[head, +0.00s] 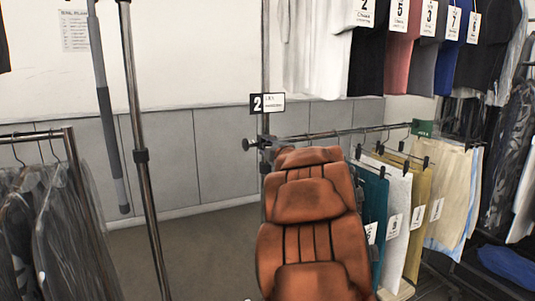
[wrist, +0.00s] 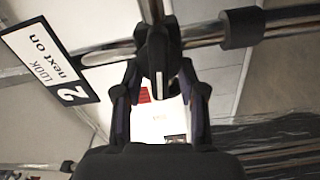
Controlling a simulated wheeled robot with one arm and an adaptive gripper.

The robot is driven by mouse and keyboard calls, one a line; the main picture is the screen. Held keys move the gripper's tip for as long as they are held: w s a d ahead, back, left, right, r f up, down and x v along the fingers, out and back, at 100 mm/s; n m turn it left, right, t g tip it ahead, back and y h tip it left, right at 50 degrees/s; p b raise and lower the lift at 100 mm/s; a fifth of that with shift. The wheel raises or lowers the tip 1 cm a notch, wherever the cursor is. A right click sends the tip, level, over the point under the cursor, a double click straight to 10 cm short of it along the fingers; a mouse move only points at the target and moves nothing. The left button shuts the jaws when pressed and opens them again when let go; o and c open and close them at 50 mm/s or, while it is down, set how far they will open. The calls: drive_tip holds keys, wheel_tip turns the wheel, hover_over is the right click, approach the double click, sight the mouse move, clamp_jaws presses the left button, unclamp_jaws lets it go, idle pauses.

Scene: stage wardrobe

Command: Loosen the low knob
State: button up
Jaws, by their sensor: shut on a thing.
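In the wrist view my gripper (wrist: 160,72) has its two fingers closed from both sides on a dark knob (wrist: 157,48), which sits in front of the crossing of metal tubes. The knob's tip shows between the fingers; their exact contact is partly in shadow. In the head view my own orange arm hides the gripper and the held knob. A dark clamp (head: 268,145) on the upright post shows just past the arm, with a round dark knob (head: 247,144) sticking out to its left. I cannot tell whether this is the held one.
A "2" sign (head: 267,103) hangs on the post above the clamp; it also shows in the wrist view (wrist: 50,50). A rail (head: 345,132) with hanging trousers runs right. Shirts hang above it. A covered garment rack (head: 40,230) stands left.

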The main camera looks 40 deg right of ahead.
drive_tip(key=shift+f+n+b, duration=0.2)
drive_tip(key=shift+n+b, duration=0.35)
drive_tip(key=shift+n, duration=0.35)
drive_tip(key=o, duration=1.1)
drive_tip(key=shift+s, duration=0.1)
drive_tip(key=v, duration=1.1)
drive_tip(key=shift+s+a, duration=0.15)
drive_tip(key=shift+s, duration=0.2)
